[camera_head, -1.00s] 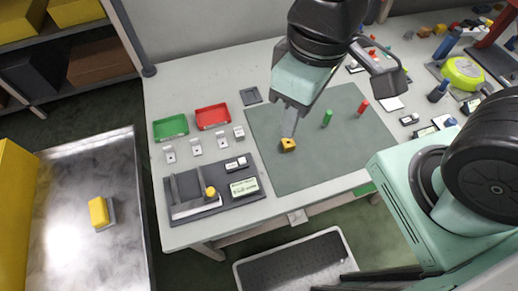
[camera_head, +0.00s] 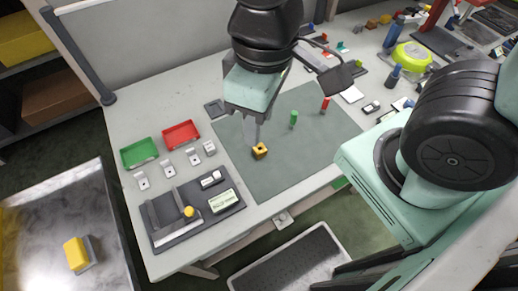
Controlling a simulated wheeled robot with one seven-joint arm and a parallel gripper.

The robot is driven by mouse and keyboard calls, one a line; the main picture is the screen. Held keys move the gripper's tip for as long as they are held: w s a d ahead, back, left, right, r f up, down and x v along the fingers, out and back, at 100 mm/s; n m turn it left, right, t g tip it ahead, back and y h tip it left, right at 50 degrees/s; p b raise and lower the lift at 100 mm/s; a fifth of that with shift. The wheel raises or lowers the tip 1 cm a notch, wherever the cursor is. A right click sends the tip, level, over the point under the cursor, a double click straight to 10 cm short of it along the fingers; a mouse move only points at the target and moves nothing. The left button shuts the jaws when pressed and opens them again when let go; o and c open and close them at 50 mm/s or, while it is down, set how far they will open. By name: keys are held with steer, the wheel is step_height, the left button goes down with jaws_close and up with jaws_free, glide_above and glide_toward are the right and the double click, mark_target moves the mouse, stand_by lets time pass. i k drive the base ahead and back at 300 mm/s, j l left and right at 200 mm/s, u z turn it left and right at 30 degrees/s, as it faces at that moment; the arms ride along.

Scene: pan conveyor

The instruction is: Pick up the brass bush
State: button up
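The brass bush (camera_head: 260,151) looks like a small golden-yellow block with a dark hole in its top. It sits on the grey-green mat (camera_head: 288,178) near the mat's left edge. My gripper (camera_head: 253,141) points down from above, with its tip just behind and slightly left of the bush. The fingers show as one narrow grey shape, so I cannot tell whether they are open or shut, or whether they touch the bush.
A green peg (camera_head: 293,119) and a red peg (camera_head: 324,105) stand on the mat to the right. A green tray (camera_head: 139,153) and a red tray (camera_head: 181,135) lie to the left. A dark fixture board (camera_head: 232,207) with a yellow knob sits at front left.

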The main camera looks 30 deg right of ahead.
mark_target(260, 151)
steer(key=l+u, duration=0.1)
steer(key=u, duration=0.95)
steer(key=k+l, duration=0.5)
steer(key=l, duration=0.2)
steer(key=k+l+u, duration=0.15)
steer(key=k+l, duration=0.4)
steer(key=l, duration=0.2)
